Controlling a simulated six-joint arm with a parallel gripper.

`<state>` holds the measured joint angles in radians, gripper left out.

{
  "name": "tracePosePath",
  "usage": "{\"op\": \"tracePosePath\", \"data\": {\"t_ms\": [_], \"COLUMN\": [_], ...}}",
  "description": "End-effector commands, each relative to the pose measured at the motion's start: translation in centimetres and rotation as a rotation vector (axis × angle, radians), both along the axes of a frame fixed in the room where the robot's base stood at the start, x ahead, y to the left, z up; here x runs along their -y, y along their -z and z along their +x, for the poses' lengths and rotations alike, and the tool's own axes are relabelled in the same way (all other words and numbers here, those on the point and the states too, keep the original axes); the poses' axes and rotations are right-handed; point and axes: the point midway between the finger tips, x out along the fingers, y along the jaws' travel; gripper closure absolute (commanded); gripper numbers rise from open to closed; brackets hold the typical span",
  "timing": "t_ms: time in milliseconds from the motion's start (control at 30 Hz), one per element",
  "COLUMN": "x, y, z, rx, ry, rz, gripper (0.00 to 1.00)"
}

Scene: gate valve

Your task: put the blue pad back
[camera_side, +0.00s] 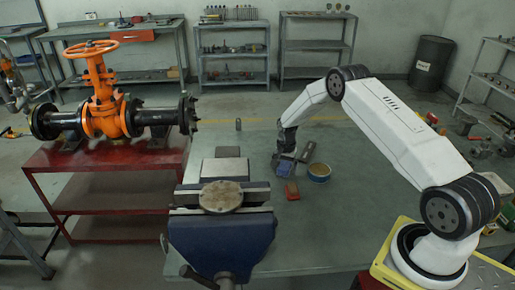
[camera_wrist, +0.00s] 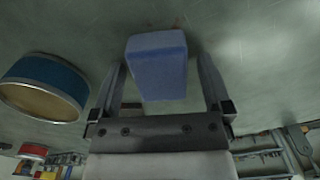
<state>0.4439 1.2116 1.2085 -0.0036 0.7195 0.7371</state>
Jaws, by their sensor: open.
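The blue pad (camera_wrist: 157,66) is a small block that shows in the wrist view between the two fingers of my gripper (camera_wrist: 162,75). The fingers are open, with a visible gap on each side of the pad. In the side view the blue pad (camera_side: 284,166) lies on the green bench top, partly hidden by my gripper (camera_side: 294,161), which is low over the bench and points down at it. I cannot tell whether the pad touches the bench in the wrist view.
A round tin with a blue band (camera_side: 319,172) stands close to the right of my gripper; it also shows in the wrist view (camera_wrist: 45,86). A red block (camera_side: 291,190) lies just in front.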

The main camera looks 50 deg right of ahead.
Motion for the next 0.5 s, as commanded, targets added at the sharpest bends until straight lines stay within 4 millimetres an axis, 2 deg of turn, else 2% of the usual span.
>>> {"op": "tracePosePath", "data": {"t_ms": [267, 500], "x": [0.0, 0.0], "y": [-1.7, -4.9], "z": [0.1, 0.1], "rx": [0.001, 0.002], "ry": [0.000, 0.000], "rz": [-0.001, -0.001], "gripper": [0.00, 0.00]}}
